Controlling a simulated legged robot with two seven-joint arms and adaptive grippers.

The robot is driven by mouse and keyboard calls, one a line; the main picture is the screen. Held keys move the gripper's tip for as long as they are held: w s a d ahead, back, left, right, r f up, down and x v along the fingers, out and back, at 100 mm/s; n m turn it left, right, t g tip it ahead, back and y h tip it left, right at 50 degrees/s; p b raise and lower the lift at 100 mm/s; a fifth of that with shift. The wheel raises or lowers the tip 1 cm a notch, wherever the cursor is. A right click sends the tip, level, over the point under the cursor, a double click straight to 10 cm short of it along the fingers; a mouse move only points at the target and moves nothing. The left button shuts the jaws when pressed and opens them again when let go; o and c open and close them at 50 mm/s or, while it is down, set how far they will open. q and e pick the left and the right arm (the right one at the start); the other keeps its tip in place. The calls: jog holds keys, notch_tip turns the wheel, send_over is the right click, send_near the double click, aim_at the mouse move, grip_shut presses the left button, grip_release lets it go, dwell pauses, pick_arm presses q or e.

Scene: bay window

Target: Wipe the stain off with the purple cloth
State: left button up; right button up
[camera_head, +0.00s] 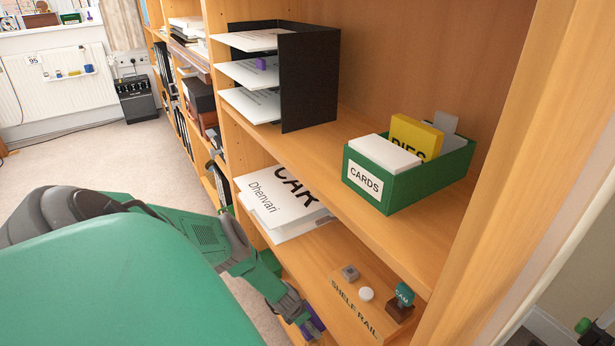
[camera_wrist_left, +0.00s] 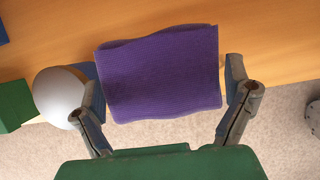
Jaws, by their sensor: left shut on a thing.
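The purple cloth (camera_wrist_left: 160,72) shows as a flat ribbed rectangle between the two fingers of my left gripper (camera_wrist_left: 168,98) in the left wrist view. The gripper is shut on it and holds it over the front edge of a wooden shelf. In the head view my left gripper (camera_head: 305,322) is at the lower shelf's front, and a bit of the purple cloth (camera_head: 316,325) shows beside the fingers. I cannot make out a stain in either view.
Above stand a green CARDS box (camera_head: 420,185) and a black paper tray (camera_head: 310,80). Carpet (camera_head: 100,160) lies open at left.

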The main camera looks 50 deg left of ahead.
pick_arm(q)
notch_tip(320, 180, up, 3)
jog(key=p, duration=0.2)
jog(key=shift+p, duration=0.4)
